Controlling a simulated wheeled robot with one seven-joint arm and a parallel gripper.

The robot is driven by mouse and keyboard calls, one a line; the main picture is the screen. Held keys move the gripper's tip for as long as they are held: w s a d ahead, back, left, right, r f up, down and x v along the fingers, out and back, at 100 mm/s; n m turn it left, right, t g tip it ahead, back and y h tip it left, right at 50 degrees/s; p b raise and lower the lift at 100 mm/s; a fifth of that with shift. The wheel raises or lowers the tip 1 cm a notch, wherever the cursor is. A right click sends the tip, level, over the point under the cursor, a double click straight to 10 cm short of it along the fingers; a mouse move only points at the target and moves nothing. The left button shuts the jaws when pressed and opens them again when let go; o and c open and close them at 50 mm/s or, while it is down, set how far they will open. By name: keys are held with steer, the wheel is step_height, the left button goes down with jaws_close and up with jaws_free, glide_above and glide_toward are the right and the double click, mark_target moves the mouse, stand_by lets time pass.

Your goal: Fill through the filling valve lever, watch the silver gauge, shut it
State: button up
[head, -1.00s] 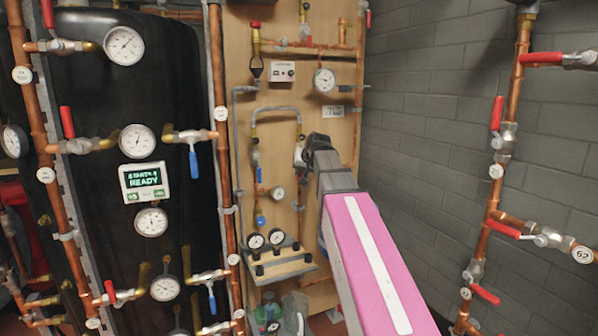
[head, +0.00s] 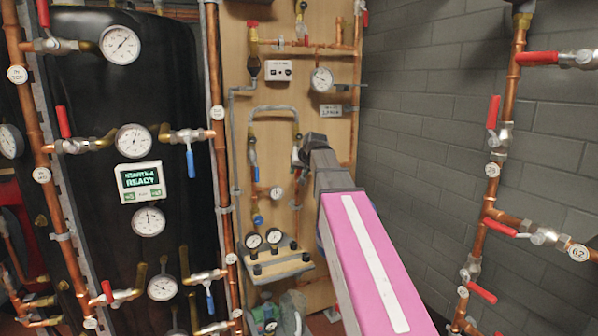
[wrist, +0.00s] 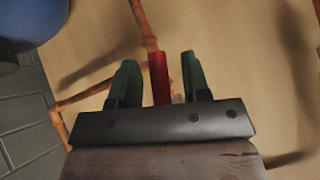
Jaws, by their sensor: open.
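My gripper (wrist: 158,70) is open in the wrist view, with one dark green finger on each side of a red lever (wrist: 159,80). Small gaps show between the lever and both fingers. In the head view my arm reaches the wooden board, and its end hides most of the lever there. A round white gauge with a silver rim (head: 321,80) is on the board, above my arm. A smaller gauge (head: 277,193) is left of my gripper. I cannot read their needles, nor tell for certain which gauge is the silver one.
A grey pipe loop (head: 272,108) and a shelf with two black-rimmed gauges (head: 278,266) are on the board, left of my arm. A black tank (head: 95,210) with copper pipes stands left. A grey block wall (head: 420,130) and a valved copper pipe (head: 505,110) are right.

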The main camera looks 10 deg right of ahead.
steer(key=v, duration=1)
steer(key=shift+s+r, duration=0.25)
steer(key=shift+r, duration=0.05)
